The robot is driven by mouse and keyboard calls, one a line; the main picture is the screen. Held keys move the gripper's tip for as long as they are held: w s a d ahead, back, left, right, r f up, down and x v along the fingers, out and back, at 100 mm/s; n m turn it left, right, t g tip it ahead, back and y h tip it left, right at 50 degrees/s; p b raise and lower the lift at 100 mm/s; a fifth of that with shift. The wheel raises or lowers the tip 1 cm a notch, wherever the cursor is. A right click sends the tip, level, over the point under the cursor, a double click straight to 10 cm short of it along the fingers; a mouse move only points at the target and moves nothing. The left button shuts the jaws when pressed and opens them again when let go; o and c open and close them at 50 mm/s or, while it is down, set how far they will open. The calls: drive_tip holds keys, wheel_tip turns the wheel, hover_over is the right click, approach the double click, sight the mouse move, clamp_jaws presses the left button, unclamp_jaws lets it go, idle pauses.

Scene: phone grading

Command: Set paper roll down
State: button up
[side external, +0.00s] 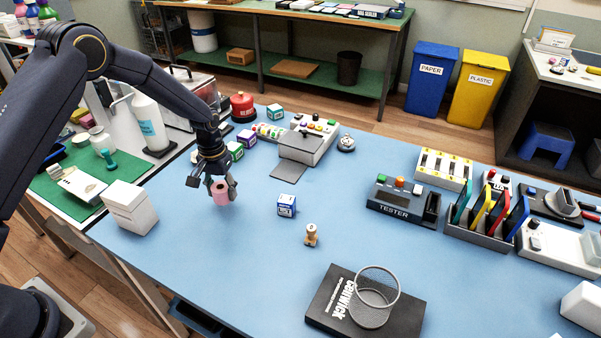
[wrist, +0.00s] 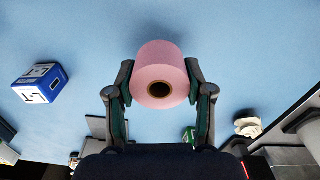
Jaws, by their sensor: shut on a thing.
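The pink paper roll (side external: 220,193) is between the fingers of my gripper (side external: 219,186) in the side external view. In the wrist view the roll (wrist: 161,72) shows its dark core hole, with a finger of my gripper (wrist: 160,90) against each side. My gripper is shut on it. The roll is over the left part of the blue table (side external: 250,235). I cannot tell whether its underside touches the table.
A blue-and-white box (side external: 287,205) stands to the right of the roll, and a small tan stamp-like object (side external: 311,235) is farther right. A white box (side external: 130,208) is to the left. Small boxes (side external: 235,150) and a grey-lidded device (side external: 303,143) lie behind.

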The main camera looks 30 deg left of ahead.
sight(225, 198)
drive_tip(key=shift+w+f, duration=0.2)
drive_tip(key=shift+f, duration=1.55)
drive_tip(key=shift+f, duration=0.1)
drive_tip(key=o, duration=1.2)
drive_tip(key=shift+c, duration=0.2)
